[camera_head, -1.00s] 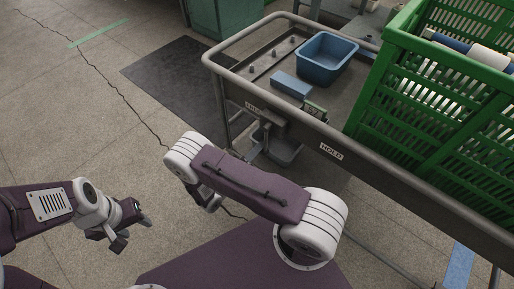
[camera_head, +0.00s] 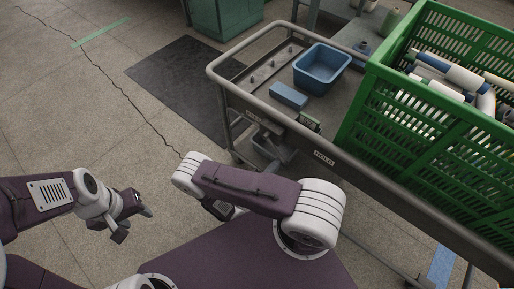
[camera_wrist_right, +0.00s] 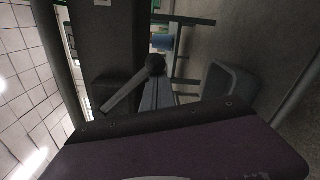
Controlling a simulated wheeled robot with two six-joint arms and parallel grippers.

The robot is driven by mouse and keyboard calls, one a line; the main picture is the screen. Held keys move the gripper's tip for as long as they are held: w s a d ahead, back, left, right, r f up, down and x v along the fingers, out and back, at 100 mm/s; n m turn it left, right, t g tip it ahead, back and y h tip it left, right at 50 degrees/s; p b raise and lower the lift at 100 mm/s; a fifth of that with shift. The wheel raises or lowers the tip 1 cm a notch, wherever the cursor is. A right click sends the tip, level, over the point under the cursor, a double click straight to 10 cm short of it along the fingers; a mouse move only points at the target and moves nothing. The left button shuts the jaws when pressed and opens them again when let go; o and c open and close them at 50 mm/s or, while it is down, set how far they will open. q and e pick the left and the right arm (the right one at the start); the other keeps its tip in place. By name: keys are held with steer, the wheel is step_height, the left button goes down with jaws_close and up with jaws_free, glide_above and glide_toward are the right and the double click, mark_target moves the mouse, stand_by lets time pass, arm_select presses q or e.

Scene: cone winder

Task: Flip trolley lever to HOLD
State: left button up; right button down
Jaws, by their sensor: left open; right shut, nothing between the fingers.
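The trolley (camera_head: 362,178) has a grey tube frame and a HOLD label (camera_head: 324,158) on its near side. Another label (camera_head: 252,116) further left is too small to read. The lever (camera_head: 266,128) is on the side below the rail, partly hidden and small. In the right wrist view, the lever (camera_wrist_right: 122,95) slants down left from a dark round knob or hub (camera_wrist_right: 155,65). My right gripper (camera_wrist_right: 158,95) is shut and empty, close by the lever; I cannot tell whether they touch. My left gripper (camera_head: 133,219) is open and empty over the floor, far from the trolley.
On the trolley are a blue bin (camera_head: 322,66), a blue block (camera_head: 289,96) and a green crate (camera_head: 432,130) with cones and tubes. A grey bin (camera_wrist_right: 232,80) is beside the lever in the wrist view. A dark mat (camera_head: 185,85) lies on the floor; the left floor is clear.

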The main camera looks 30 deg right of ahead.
mark_target(286, 163)
steer(key=s+r+n+p, duration=0.1)
steer(key=p, duration=0.1)
steer(key=s+d+r+n+p, duration=0.1)
steer(key=r+n+p, duration=0.1)
steer(key=s+r+n+p, duration=0.1)
steer(key=r+n, duration=0.1)
steer(key=shift+s+d+p, duration=0.2)
steer(key=shift+p, duration=0.2)
steer(key=shift+s+d+r+n+p, duration=0.15)
steer(key=shift+s+r+n+p, duration=0.15)
steer(key=shift+r+n+p, duration=0.5)
steer(key=shift+s+d+r+n+p, duration=0.1)
steer(key=shift+s+r+n+p, duration=0.15)
steer(key=shift+r+n+p, duration=0.5)
steer(key=shift+m, duration=0.25)
steer(key=shift+f, duration=0.1)
